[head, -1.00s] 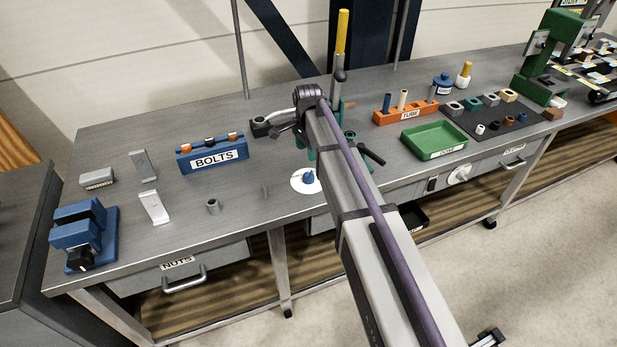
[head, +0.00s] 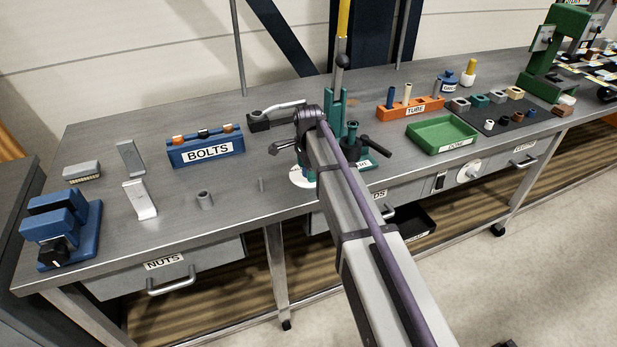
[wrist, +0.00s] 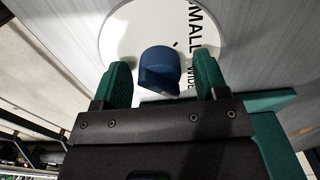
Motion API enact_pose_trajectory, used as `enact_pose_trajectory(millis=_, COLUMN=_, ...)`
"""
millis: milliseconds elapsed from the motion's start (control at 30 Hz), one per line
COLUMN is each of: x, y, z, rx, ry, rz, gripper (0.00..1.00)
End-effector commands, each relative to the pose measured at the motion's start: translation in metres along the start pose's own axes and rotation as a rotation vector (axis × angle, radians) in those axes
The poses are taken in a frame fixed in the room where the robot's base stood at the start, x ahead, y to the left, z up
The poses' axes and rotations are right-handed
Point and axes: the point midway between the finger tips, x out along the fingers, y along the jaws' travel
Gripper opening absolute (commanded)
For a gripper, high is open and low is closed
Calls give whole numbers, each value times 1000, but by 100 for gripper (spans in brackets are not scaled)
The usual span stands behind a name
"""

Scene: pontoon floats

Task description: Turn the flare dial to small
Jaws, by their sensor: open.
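The flare dial is a blue knob (wrist: 160,72) on a round white plate (wrist: 125,30) in the wrist view. The plate carries the words SMALL and WIDE on the knob's right side, with a short black mark near the knob. I cannot tell which word the knob points at. My gripper (wrist: 163,78) is open, with one green finger on each side of the knob and a gap visible on both sides. In the head view the white plate (head: 300,178) shows only in part beside my arm; the knob and my gripper's fingertips are hidden there.
A green stand with a yellow-topped lever (head: 342,60) rises behind my arm. A blue BOLTS rack (head: 205,150) is to the left, a grey nut (head: 205,200) nearer the front. The green tray (head: 441,134) and orange TUBE rack (head: 410,108) are to the right.

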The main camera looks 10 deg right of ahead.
Motion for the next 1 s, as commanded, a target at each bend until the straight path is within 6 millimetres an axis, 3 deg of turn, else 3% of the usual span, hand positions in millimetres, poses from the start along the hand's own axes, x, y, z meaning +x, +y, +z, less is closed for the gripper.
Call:
enact_pose_trajectory(millis=167, x=-2, y=0, z=0, rx=0, ry=0, rz=0, gripper=66)
enact_pose_trajectory(millis=667, x=-2, y=0, z=0, rx=0, ry=0, rz=0, gripper=18)
enact_pose_trajectory(millis=1000, x=-2, y=0, z=0, rx=-41, ry=0, rz=0, gripper=18)
